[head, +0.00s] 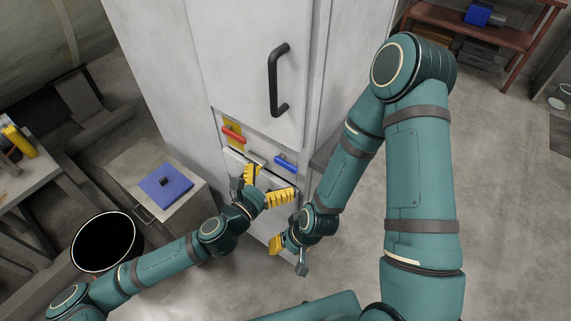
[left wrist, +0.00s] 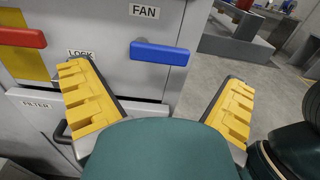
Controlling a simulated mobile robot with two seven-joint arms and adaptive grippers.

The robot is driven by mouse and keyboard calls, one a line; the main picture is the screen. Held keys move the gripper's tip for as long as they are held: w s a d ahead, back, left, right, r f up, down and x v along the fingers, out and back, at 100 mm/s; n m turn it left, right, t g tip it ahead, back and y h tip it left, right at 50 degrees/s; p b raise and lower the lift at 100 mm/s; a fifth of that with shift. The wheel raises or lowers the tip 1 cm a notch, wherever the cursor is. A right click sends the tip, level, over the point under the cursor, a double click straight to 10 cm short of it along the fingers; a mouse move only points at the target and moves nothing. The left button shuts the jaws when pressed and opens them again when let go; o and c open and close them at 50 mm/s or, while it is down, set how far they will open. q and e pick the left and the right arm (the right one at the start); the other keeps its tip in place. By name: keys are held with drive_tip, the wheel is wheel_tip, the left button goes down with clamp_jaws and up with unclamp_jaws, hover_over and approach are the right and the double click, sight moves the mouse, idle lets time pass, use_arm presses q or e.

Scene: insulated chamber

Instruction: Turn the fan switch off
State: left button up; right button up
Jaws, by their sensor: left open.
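The fan switch is a blue bar handle (head: 286,163) on the front of the tall white chamber (head: 250,60), below the door. In the left wrist view the blue bar (left wrist: 160,53) lies roughly horizontal, under a FAN label (left wrist: 144,11). My left gripper (head: 267,184) is open, with its yellow-padded fingers spread in front of the lower panel. The bar shows beyond and between the fingers, apart from them. My right gripper (head: 289,253) hangs lower and to the right, partly hidden by its wrist; its jaw state is unclear.
A red handle (head: 233,135) on a yellow plate is left of the blue bar, near a LOCK label (left wrist: 81,53). A drawer marked FILTER (left wrist: 36,105) is below. A cabinet with a blue pad (head: 165,185) and a dark round bin (head: 104,243) stand left.

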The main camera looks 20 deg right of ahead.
sight(284, 166)
use_arm(q)
drive_tip(key=x, duration=0.5)
drive_tip(key=shift+w+d, duration=0.2)
drive_tip(key=shift+c, duration=0.3)
drive_tip(key=c, duration=1)
